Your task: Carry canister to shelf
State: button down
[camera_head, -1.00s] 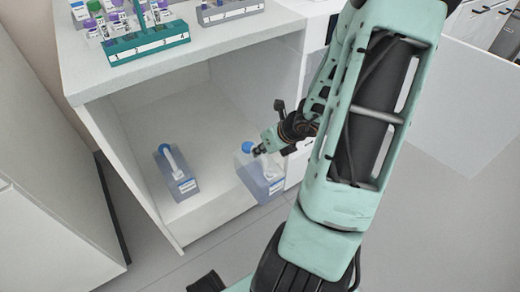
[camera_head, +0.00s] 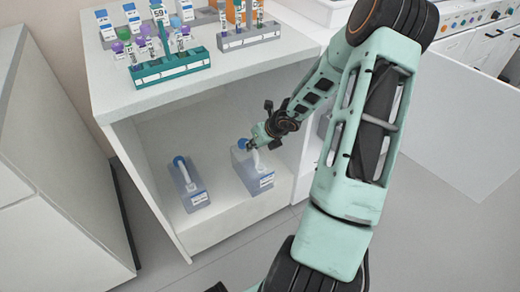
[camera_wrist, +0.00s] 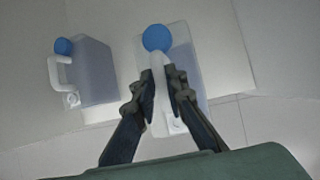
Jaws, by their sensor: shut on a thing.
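A translucent bluish canister (camera_head: 255,180) with a blue cap and a pale handle is at the front right of the open cabinet shelf (camera_head: 220,219). My gripper (camera_head: 253,143) is shut on its handle from above. In the wrist view the fingertips (camera_wrist: 167,84) close around the handle of this canister (camera_wrist: 183,63), in front of its blue cap. The canister looks upright. I cannot tell whether its base touches the shelf. A second, similar canister (camera_head: 191,186) stands on the shelf to the left; it also shows in the wrist view (camera_wrist: 92,75).
The counter (camera_head: 240,65) above the shelf holds a teal tube rack (camera_head: 172,69) and a grey rack (camera_head: 250,36) with tubes. The cabinet's left side wall (camera_head: 150,190) bounds the shelf. A clear gap separates the two canisters.

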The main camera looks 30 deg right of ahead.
jog(key=p, duration=0.4)
send_over(243, 140)
jog(key=s, duration=0.2)
jog(key=shift+s+r, duration=0.2)
jog(key=shift+r, duration=0.1)
jog(key=x, duration=0.3)
jog(key=shift+w+d+f, duration=0.1)
jog(key=shift+d+f, duration=0.05)
jog(key=shift+f, duration=0.15)
jog(key=shift+w+f+b, duration=0.3)
jog(key=shift+w+f, duration=0.1)
jog(key=shift+f, duration=0.25)
jog(key=shift+f+b, duration=0.5)
jog(key=shift+f, duration=0.2)
jog(key=c, duration=1.9)
grip_release()
jog(key=shift+s, duration=0.1)
